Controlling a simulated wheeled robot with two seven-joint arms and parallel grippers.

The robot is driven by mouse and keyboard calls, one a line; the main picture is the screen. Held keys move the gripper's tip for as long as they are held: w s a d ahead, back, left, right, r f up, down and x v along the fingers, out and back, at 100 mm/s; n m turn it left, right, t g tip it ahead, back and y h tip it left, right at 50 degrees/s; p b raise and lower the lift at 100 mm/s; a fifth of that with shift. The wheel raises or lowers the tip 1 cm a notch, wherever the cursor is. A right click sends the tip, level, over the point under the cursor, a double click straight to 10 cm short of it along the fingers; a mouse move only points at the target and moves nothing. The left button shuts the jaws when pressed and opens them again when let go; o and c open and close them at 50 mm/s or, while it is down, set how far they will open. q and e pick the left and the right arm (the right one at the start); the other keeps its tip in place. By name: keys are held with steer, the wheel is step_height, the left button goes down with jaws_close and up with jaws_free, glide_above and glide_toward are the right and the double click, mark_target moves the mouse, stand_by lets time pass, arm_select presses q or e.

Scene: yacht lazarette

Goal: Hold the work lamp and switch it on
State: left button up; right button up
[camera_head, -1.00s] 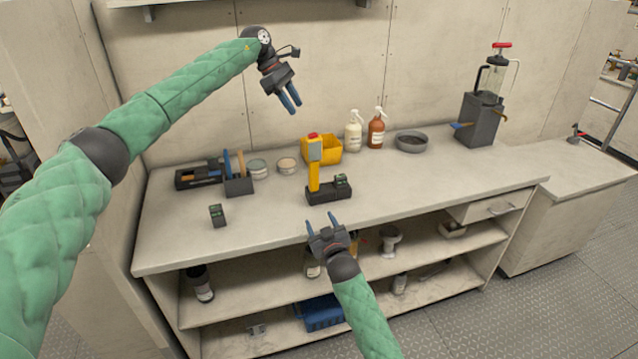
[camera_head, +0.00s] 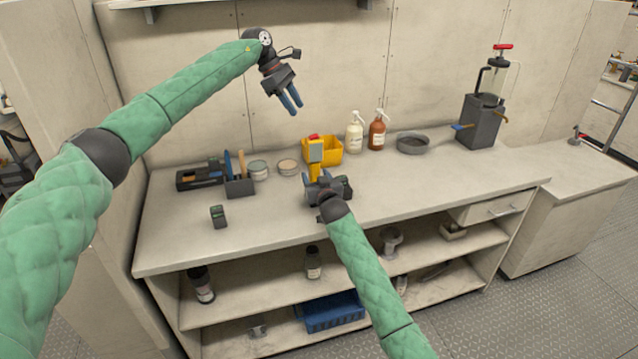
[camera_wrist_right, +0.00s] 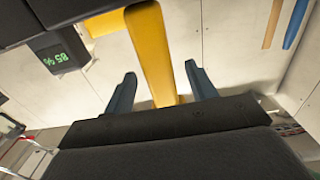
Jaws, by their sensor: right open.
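In the right wrist view the yellow stem (camera_wrist_right: 150,50) stands between the open fingers of the right gripper (camera_wrist_right: 160,82), with gaps on both sides. My left gripper (camera_head: 291,103) is raised above the bench, its fingers slightly apart and empty.
A tool holder (camera_head: 240,187), tins (camera_head: 258,170) and a small dark device (camera_head: 218,216) are on the left. Spray bottles (camera_head: 354,132) and a grey bowl (camera_head: 413,143) are behind right. The bench's right front (camera_head: 440,178) is clear.

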steer(key=shift+x, duration=2)
jaws_close()
